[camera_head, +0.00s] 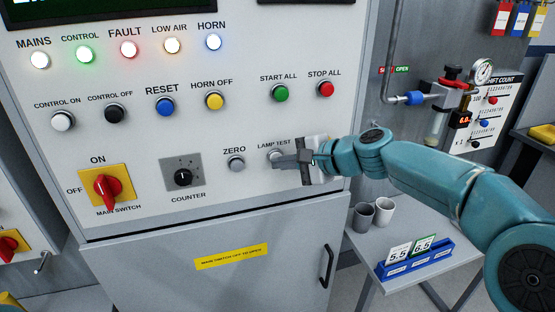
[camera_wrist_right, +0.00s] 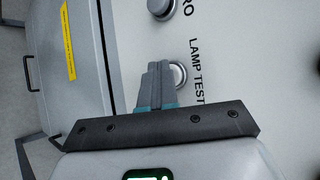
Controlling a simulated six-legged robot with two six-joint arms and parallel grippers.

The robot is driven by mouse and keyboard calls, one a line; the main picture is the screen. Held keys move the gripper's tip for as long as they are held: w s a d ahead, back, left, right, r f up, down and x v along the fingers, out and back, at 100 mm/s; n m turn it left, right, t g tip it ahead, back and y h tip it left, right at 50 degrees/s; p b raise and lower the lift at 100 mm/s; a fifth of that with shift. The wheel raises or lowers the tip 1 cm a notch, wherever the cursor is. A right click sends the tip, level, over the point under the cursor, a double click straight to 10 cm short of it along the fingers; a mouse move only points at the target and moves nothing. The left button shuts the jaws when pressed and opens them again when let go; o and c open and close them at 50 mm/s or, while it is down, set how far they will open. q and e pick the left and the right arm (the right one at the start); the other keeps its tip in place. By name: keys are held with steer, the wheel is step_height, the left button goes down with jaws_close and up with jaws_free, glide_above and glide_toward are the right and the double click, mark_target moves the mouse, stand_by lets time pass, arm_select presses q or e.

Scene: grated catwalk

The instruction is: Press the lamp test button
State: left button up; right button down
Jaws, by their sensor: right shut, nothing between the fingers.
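The lamp test button (camera_head: 273,154) is a round light-grey push button under the "LAMP TEST" label on the grey control panel. My right gripper (camera_head: 278,161) comes in from the right, shut and empty, with its fingertips at the button and hiding part of it. In the right wrist view the closed fingers (camera_wrist_right: 156,68) overlap one edge of the button (camera_wrist_right: 179,75). I cannot tell whether they touch or press it. The mains, control, fault, low air and horn lamps (camera_head: 127,50) are all lit. My left gripper is not in view.
The zero button (camera_head: 236,163) is just left of the fingers, with the counter knob (camera_head: 183,177) and red main switch (camera_head: 107,188) farther left. Start (camera_head: 280,93) and stop (camera_head: 326,89) buttons are above. A side table (camera_head: 418,232) with cups stands at the lower right.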

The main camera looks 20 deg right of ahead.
steer(key=shift+w, duration=0.15)
stand_by(0.4)
steer(key=shift+s+b, duration=0.65)
steer(key=shift+s, duration=0.55)
steer(key=s+b, duration=0.2)
steer(key=s, duration=0.3)
steer(key=shift+d, duration=0.1)
